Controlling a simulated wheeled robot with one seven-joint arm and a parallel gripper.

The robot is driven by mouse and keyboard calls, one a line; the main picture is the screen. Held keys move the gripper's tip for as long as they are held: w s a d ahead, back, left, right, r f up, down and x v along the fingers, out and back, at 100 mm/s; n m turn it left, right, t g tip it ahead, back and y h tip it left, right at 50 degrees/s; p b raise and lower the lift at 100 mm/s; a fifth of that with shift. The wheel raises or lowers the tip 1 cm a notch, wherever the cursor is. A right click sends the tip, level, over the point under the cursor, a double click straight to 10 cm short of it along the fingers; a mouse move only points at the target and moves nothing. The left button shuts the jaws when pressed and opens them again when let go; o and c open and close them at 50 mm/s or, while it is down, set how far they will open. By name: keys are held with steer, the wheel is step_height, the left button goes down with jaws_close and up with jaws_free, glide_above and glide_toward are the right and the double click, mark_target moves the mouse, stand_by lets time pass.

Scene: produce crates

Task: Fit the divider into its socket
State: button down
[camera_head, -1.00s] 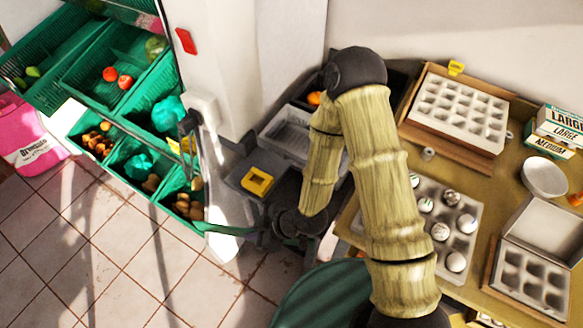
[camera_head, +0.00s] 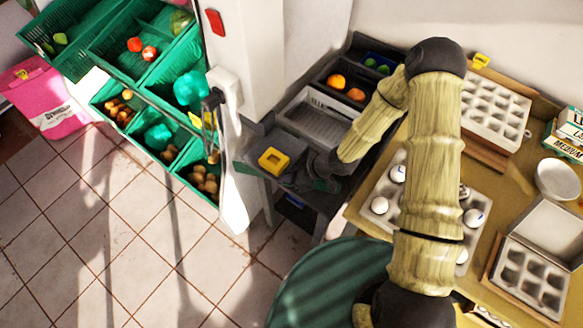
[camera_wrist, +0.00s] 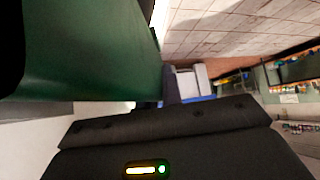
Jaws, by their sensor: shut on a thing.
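My gripper (camera_head: 322,180), dark and small in the head view, is low at the front of the grey crate stand, right of the yellow square socket (camera_head: 273,161). The socket has a dark opening and sits on a grey ledge, apart from the gripper. My gripper is shut on the divider, which looks like a dark green panel; in the wrist view the panel (camera_wrist: 85,55) fills the upper left, very close. Its far end and the fingertips are mostly hidden. I cannot tell its exact tilt against the socket.
A white post (camera_head: 257,60) stands behind the socket, with green produce crates (camera_head: 112,38) to the left. An empty grey crate (camera_head: 296,138) is behind the gripper. The egg table (camera_head: 480,245) is to the right, and a green ribbed round object (camera_head: 310,275) is in front. Tiled floor lies open at left.

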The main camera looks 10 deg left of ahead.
steer(key=w, duration=0.1)
steer(key=w+p, duration=0.1)
steer(key=shift+w+d+r, duration=0.15)
steer(key=shift+w+d, duration=0.2)
steer(key=shift+w+d+f, duration=0.1)
steer(key=shift+w+f, duration=0.2)
steer(key=shift+f, duration=0.6)
steer(key=shift+f, duration=0.15)
steer(key=c, duration=1.6)
jaws_free()
steer(key=shift+o, duration=0.2)
